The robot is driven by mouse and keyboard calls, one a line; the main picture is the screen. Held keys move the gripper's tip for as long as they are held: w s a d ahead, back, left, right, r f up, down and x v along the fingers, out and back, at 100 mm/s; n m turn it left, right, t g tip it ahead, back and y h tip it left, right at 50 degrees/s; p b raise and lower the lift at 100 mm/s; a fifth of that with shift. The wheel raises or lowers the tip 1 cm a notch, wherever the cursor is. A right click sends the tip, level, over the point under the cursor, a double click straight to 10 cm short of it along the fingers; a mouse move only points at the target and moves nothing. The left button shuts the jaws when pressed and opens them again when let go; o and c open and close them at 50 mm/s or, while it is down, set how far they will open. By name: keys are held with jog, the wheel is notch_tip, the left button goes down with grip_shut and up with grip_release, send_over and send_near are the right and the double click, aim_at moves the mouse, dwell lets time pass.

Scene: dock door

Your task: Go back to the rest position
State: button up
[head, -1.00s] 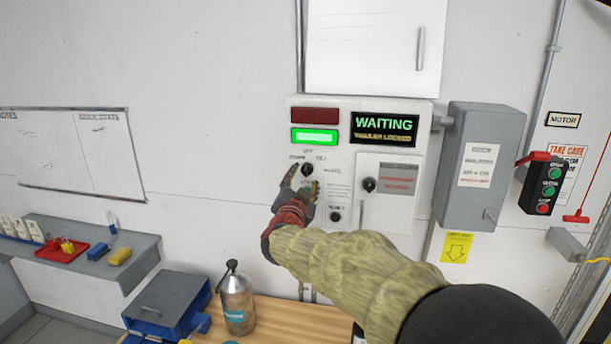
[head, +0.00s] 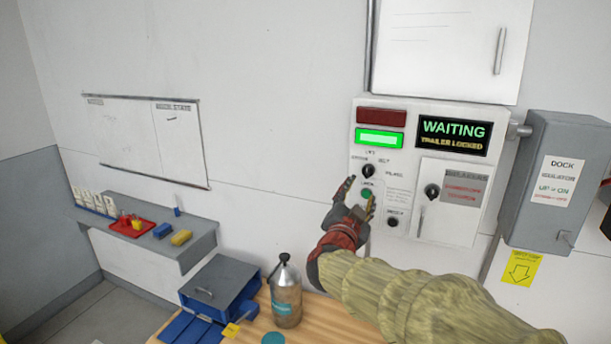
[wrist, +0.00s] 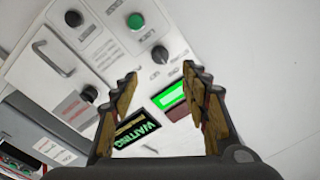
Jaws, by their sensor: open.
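My gripper (head: 360,196) is open and empty in front of the white control panel (head: 400,255). In the head view its fingers overlap the area around a green button (head: 366,194), below a black selector knob (head: 368,171). In the wrist view the two fingers (wrist: 160,92) stand apart, with the panel face beyond them. The green button (wrist: 136,21) and the knob (wrist: 159,54) show past the fingertips with nothing gripped. The panel's display (head: 453,134) reads WAITING and TRAILER LOCKED. A green lamp (head: 379,139) is lit under a dark red one (head: 381,116).
A wooden bench (head: 330,315) below the panel holds a metal bottle (head: 286,295) and a blue-grey box (head: 220,284). A grey shelf (head: 205,240) at left carries a red tray (head: 132,227). A grey switch box (head: 555,185) is at right. The wall between whiteboard and panel is clear.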

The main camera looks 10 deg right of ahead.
jog(key=a+f+n+g+y, duration=0.2)
jog(key=a+f+n+y, duration=0.6)
jog(key=a+f, duration=0.45)
jog(key=s+a+f+n+g+y, duration=0.1)
jog(key=s+a+f+g+y, duration=0.15)
jog(key=s, duration=0.45)
jog(key=s+a+f+n+g+y, duration=0.2)
jog(key=s+f, duration=0.1)
jog(key=s, duration=0.3)
jog(key=s+d+g+h, duration=0.1)
jog(key=s+d, duration=0.1)
jog(key=s, duration=0.6)
jog(key=s+d+f+n+g+b, duration=0.1)
jog(key=s+d, duration=0.2)
jog(key=s, duration=0.5)
jog(key=s+d+n+g+h+b, duration=0.1)
jog(key=s+d, duration=0.2)
jog(key=s, duration=0.5)
jog(key=shift+d+f+g+h, duration=0.2)
jog(key=shift+d+g+h, duration=0.05)
jog(key=shift+g+h, duration=0.1)
jog(key=shift+c, duration=1)
